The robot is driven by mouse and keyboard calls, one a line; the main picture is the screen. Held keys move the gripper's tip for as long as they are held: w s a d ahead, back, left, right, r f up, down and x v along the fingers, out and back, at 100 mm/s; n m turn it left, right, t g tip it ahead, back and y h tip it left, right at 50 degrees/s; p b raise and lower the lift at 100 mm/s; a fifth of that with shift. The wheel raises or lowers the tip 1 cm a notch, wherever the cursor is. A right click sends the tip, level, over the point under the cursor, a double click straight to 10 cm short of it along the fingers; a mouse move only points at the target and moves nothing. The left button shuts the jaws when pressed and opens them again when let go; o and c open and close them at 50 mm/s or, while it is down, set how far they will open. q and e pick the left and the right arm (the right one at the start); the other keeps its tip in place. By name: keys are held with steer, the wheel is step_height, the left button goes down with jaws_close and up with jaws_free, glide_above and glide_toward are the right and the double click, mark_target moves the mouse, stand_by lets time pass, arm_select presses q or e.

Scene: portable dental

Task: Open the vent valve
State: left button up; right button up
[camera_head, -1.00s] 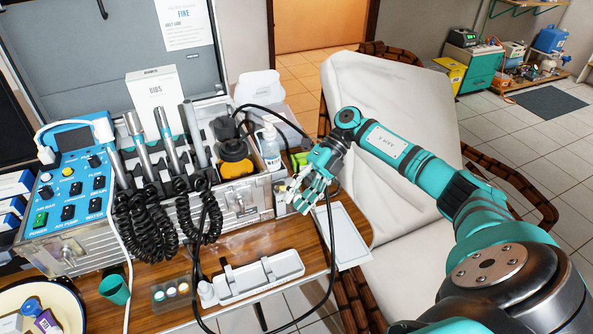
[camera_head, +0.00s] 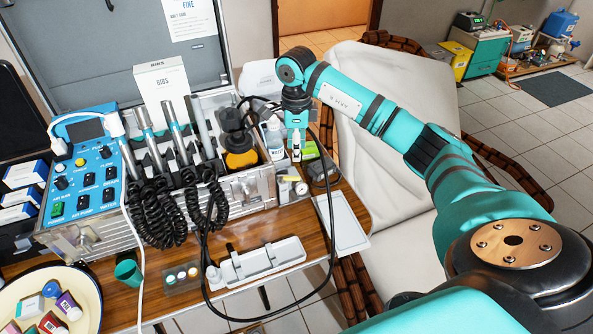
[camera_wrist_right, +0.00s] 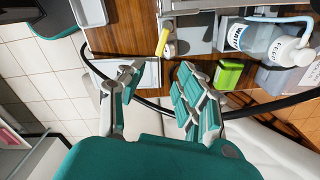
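A small fitting with a yellow lever (camera_head: 290,178) sits at the right end of the metal case; it looks like the vent valve. In the right wrist view the yellow lever (camera_wrist_right: 163,42) stands beside a round pale metal part (camera_wrist_right: 170,50). My right gripper (camera_head: 297,155) points down behind and above the fitting, beside the water bottle. In the right wrist view the gripper (camera_wrist_right: 160,82) has its fingers spread, with nothing between them, apart from the lever. Whether the valve is open or closed I cannot tell. My left gripper is not in view.
The water bottle (camera_head: 273,138) and a green box (camera_head: 309,150) stand close to the gripper. A black hose (camera_head: 331,235) loops over the table front. A white tray (camera_head: 262,263) and a flat pale tray (camera_head: 342,222) lie nearby. The reclined chair (camera_head: 385,190) is at right.

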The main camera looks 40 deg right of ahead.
mark_target(297, 177)
step_height(297, 177, down, 10)
steer(key=shift+r+p, duration=0.15)
steer(key=shift+p, duration=0.4)
steer(key=shift+c, duration=0.3)
jaws_close()
